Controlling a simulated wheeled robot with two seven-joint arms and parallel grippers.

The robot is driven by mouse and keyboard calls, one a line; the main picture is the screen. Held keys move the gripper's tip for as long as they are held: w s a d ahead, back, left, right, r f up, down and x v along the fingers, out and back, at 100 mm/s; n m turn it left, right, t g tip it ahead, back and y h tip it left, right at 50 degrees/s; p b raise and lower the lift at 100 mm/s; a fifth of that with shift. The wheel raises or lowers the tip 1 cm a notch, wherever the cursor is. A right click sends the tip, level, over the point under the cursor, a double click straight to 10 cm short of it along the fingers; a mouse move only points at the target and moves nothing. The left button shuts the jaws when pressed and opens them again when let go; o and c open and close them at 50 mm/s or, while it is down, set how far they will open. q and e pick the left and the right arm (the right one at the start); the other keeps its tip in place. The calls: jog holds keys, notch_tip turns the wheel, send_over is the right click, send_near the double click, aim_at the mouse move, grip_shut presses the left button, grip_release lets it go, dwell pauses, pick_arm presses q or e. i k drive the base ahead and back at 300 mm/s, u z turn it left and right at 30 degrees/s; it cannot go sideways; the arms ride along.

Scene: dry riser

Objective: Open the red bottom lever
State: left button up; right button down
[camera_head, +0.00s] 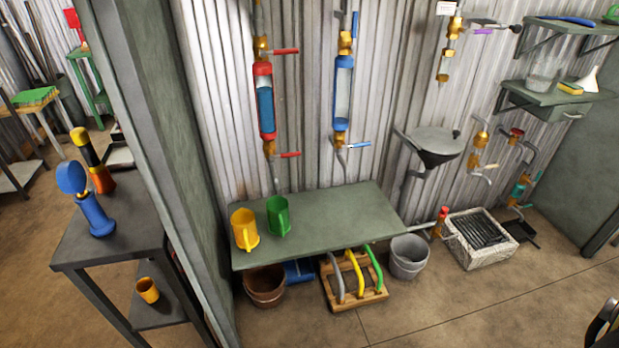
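The red bottom lever (290,154) sticks out to the right from a brass valve on the pipe below the red-framed cylinder (265,100). The cylinder hangs on the corrugated wall and shows blue in its window. A red top lever (285,51) also points right, from the valve above the cylinder. Both red levers lie nearly level, across the upright pipe. The outlet pipe runs down from the lower valve toward the green bench.
A blue-framed cylinder (343,92) with a blue lever (359,145) is to the right. The green bench (330,222) below holds a yellow mug (245,229) and a green mug (278,216). A grey post (165,130) stands left.

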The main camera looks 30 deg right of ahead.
aim_at(290, 155)
jog(key=u, duration=1.05)
jog(key=k, duration=0.1)
jog(key=z, duration=2.2)
jog(key=i, duration=1.4)
jog(key=u, duration=2.35)
jog(key=k, duration=0.3)
jog(key=z, duration=0.4)
